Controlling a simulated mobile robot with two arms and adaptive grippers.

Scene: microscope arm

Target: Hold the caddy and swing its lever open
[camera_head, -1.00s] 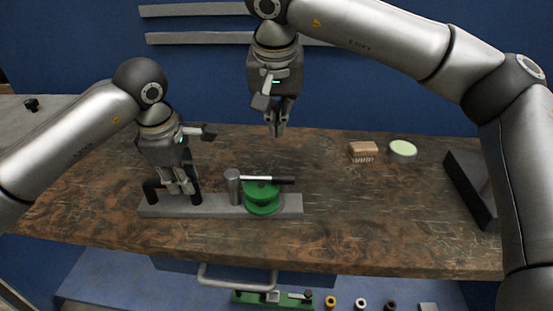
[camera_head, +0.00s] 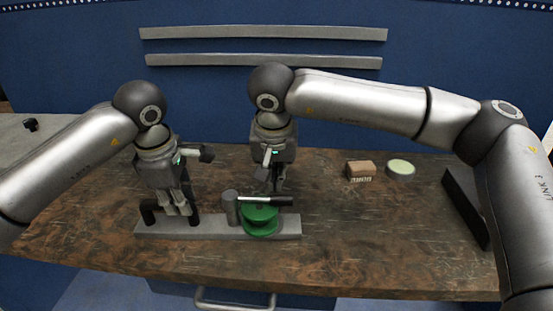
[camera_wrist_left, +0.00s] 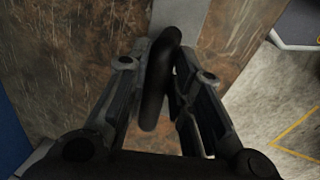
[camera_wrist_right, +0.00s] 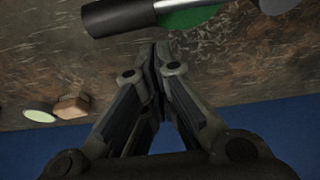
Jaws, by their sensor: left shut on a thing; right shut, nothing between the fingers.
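The caddy (camera_head: 210,230) is a long grey base on the workbench with a black handle at its left end. A green round part (camera_head: 261,220) sits on its right half. The lever (camera_head: 265,200), a metal rod with a black grip, runs right from a grey post (camera_head: 230,207) over the green part. My left gripper (camera_head: 178,210) is shut on the black handle (camera_wrist_left: 158,80). My right gripper (camera_head: 274,188) is shut and empty, just behind the lever; its fingertips (camera_wrist_right: 160,48) are close to the lever's black grip (camera_wrist_right: 118,15) in the right wrist view. Contact cannot be told.
A wooden brush (camera_head: 361,171) and a round pale-green-topped tin (camera_head: 400,168) stand on the workbench (camera_head: 350,240) to the right. A dark angled block (camera_head: 466,210) is at the right edge. The bench right of the caddy is clear.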

